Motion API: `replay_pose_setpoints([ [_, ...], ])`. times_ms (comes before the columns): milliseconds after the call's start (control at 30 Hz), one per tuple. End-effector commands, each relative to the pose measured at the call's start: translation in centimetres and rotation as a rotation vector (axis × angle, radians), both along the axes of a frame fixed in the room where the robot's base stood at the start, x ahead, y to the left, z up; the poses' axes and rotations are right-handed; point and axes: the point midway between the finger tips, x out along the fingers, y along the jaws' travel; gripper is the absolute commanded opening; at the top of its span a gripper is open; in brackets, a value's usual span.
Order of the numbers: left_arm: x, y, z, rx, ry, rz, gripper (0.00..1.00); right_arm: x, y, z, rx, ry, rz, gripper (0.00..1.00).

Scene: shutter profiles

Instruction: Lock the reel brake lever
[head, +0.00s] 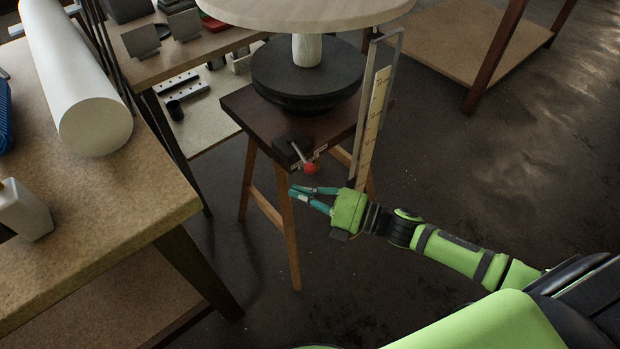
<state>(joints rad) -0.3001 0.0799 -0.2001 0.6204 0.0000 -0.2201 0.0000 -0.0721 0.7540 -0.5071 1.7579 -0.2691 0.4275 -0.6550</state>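The reel (305,15) is a pale round disc on a white hub above a black round base (305,85), standing on a dark-topped wooden stand (245,108). The brake lever (301,156) is a short metal rod with a red knob (310,168), coming out of a black block (287,148) at the stand's front edge. My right gripper (302,197) is just below the red knob, apart from it in the picture. Its two teal fingers point left with a gap between them and nothing in it. My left gripper is not in view.
An upright metal and yellow scale (373,125) stands close behind my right gripper. At left, a brown table (150,205) holds a white roll (75,80) and a white bottle (24,210). A shelf table (150,65) stands behind.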

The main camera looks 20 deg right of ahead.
Motion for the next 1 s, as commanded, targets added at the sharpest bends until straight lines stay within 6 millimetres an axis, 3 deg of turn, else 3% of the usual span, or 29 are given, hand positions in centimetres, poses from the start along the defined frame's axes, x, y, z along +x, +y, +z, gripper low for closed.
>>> replay_pose_setpoints([
  [67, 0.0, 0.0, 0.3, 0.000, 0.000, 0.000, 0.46, 1.1, 0.7, 0.2, -0.003, -0.003, -0.001, 0.00],
  [300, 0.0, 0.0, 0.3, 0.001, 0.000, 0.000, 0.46, 2.3, -2.3, -0.2, -0.003, 0.000, 0.000, 0.00],
  [1000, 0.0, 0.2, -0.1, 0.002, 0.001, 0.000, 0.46, 2.4, -2.7, -0.3, -0.003, -0.002, 0.027, 0.00],
])
